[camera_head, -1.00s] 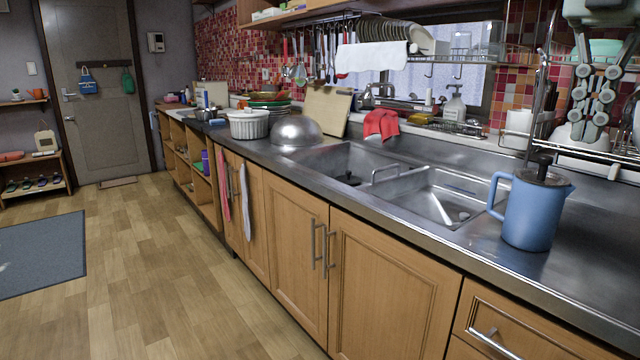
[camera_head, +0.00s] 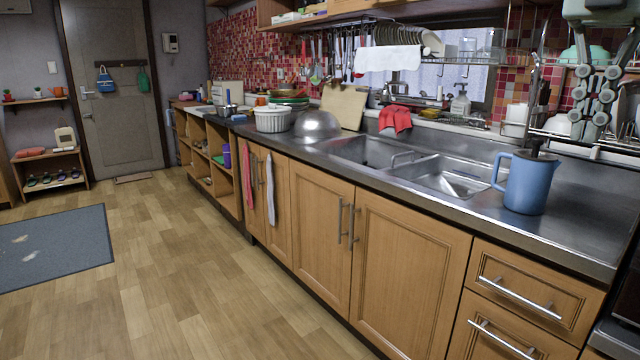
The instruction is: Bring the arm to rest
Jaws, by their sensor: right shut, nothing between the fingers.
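My right gripper (camera_head: 597,112) hangs in from the top right, its fingers pointing down. It is shut and empty, in front of the dish shelf at the right. It looks clear of the counter. My left gripper is not in view. The utensil rail (camera_head: 345,20) runs under the wall cupboard at the back, with several utensils (camera_head: 330,58) hanging from it and a white cloth (camera_head: 388,58) beside them.
A blue pitcher (camera_head: 530,184) with a dark lid stands on the steel counter (camera_head: 470,210) below and left of the gripper. The sink (camera_head: 370,150), a metal dome (camera_head: 316,125) and a white pot (camera_head: 271,120) lie further left.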

